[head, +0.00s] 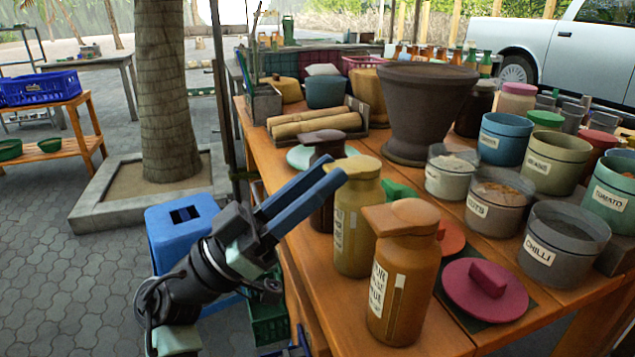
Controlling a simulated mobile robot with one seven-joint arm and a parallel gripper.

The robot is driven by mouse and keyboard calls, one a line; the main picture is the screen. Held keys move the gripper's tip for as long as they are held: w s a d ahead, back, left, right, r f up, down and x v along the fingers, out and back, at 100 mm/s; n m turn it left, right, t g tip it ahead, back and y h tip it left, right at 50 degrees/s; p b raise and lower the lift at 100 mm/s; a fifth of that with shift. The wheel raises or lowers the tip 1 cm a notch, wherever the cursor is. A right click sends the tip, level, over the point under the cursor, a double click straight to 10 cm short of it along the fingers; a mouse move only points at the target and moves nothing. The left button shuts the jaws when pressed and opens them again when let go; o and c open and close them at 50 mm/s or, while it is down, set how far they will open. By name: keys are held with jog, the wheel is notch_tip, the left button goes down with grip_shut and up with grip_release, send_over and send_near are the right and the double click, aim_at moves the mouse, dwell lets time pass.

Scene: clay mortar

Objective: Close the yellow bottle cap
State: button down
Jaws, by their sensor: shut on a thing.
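The yellow bottle (350,235) stands upright near the table's left edge, with a pale label on its side. Its yellow cap (360,166) is at the top, over the bottle's mouth; I cannot tell whether it is fully seated. My gripper (336,174) reaches up from the lower left. Its two blue-grey fingers are at the left edge of the cap and shut on it. The far finger partly overlaps the dark brown bottle (322,210) behind in the picture.
An orange bottle (402,285) stands close in front, to the right of the yellow one. Labelled pots, such as the chilli pot (565,262), crowd the right. A magenta lid (484,294) lies on the table. A blue stool (180,222) stands left.

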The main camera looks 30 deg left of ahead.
jog(key=c, duration=0.6)
grip_release()
jog(key=shift+c, duration=0.2)
jog(key=p+v, duration=0.1)
jog(key=v, duration=1.2)
